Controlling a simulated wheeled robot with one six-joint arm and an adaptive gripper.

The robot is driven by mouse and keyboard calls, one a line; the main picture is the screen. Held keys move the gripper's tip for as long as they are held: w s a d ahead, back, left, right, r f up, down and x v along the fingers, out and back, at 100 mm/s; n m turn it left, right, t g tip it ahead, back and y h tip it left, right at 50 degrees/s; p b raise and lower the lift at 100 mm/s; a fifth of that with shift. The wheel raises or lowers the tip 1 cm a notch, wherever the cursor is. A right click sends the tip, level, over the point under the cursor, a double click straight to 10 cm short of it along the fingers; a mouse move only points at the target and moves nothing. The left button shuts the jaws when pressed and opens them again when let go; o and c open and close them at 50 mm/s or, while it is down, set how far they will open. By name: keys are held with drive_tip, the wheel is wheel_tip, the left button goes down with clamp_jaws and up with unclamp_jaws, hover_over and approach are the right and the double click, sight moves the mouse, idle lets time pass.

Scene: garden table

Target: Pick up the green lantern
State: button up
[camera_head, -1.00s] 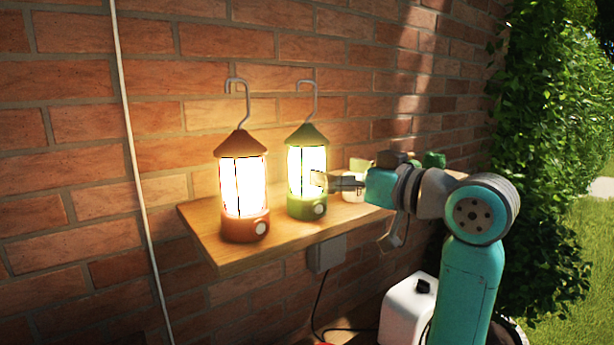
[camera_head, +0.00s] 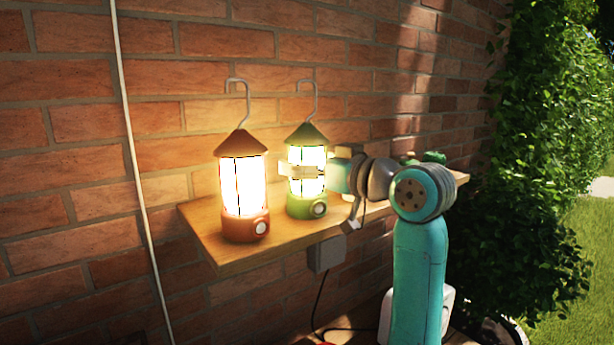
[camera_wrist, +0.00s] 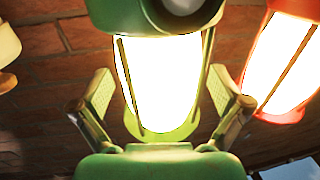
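The green lantern (camera_head: 305,208) stands lit and upright on the wooden shelf (camera_head: 205,222), with a grey hook on top. My gripper (camera_head: 301,171) is level with its glowing glass, one finger crossing in front. In the wrist view, which appears upside down, the green lantern's glass (camera_wrist: 160,80) lies between the two fingers of my gripper (camera_wrist: 161,88). The fingers are spread, with a narrow gap showing on each side of the glass. The lantern's far side is hidden in the head view.
A lit orange lantern (camera_head: 243,225) stands close to the left of the green one; it also shows in the wrist view (camera_wrist: 283,65). A pale object (camera_wrist: 8,45) is at the wrist view's left edge. The brick wall (camera_head: 170,60) is behind the shelf.

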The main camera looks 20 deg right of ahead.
drive_tip(key=c, duration=1.5)
drive_tip(key=shift+r, duration=0.15)
wheel_tip(320, 180, up, 18)
drive_tip(key=shift+f, duration=0.1)
